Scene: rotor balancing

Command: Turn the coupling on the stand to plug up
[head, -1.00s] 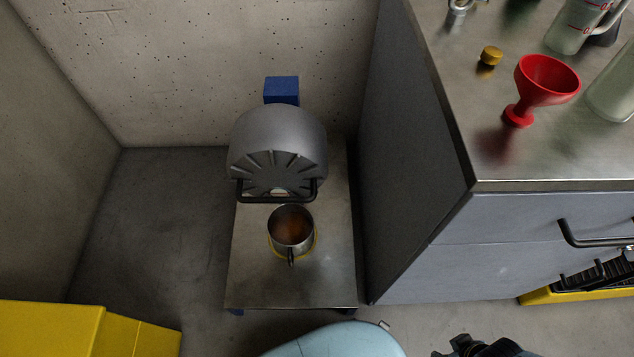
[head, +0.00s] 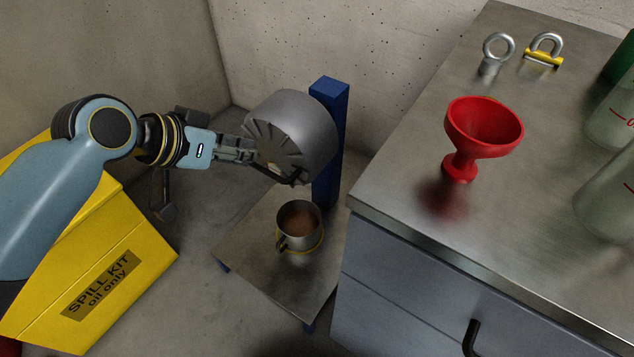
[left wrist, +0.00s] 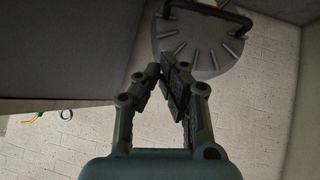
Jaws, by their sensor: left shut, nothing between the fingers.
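The coupling (head: 312,122) is a grey drum with a ribbed round face and a black bar handle along the lower part of that face. It is held on a blue post (head: 328,150) that rises from a low metal stand (head: 255,250). My left gripper (head: 250,152) is shut and empty, its fingertips close to the ribbed face at its left side. I cannot tell whether they touch it. My right gripper is not in view.
A metal cup (head: 298,228) with brown content stands on the stand below the coupling. A yellow spill kit box (head: 110,265) is under my left arm. A red funnel (head: 484,128), an eye bolt (head: 498,48) and a shackle (head: 545,48) stand on the bench (head: 400,165) at right.

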